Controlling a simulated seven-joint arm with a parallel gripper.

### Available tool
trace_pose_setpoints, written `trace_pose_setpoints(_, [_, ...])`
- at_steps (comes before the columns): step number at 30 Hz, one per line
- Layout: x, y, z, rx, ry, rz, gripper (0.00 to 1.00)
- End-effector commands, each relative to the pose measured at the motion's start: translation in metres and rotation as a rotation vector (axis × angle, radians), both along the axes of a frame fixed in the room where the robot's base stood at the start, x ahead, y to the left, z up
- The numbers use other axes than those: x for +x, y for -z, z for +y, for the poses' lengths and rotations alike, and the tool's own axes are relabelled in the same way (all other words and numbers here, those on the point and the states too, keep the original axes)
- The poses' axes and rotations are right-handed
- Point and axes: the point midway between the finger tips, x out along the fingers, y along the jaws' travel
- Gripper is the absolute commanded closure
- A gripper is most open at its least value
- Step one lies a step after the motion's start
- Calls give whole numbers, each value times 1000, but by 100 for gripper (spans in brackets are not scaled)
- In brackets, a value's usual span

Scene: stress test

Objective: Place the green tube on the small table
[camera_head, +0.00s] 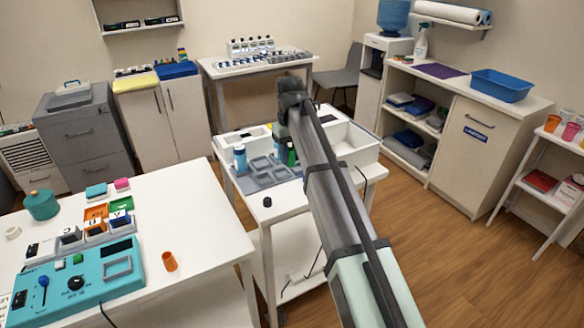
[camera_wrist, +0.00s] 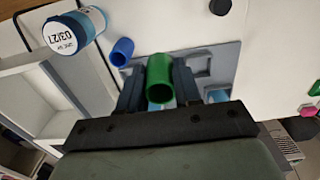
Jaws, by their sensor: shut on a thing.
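The green tube (camera_wrist: 160,72) is between the two fingers of my gripper (camera_wrist: 158,88) in the wrist view, with its open end toward the camera. The fingers are shut on its sides. In the head view, a bit of the green tube (camera_head: 291,156) shows beside my gripper (camera_head: 282,143), over the grey tray on the small white table (camera_head: 281,207). The grey tray (camera_wrist: 220,62) with square recesses lies behind the tube in the wrist view. Whether the tube's far end touches the tray is hidden.
A blue tube (camera_wrist: 122,51) and a blue-and-white labelled bottle (camera_wrist: 78,32) stand left of the green tube in the wrist view. White bins (camera_head: 352,140) stand at the table's back. A larger white table (camera_head: 190,225) with a teal control box (camera_head: 75,285) is at left.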

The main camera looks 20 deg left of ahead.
Motion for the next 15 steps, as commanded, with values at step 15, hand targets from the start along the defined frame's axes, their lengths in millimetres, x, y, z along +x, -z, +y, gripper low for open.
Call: trace_pose_setpoints(15, [-1, 62, -1, -1, 3, 1, 100])
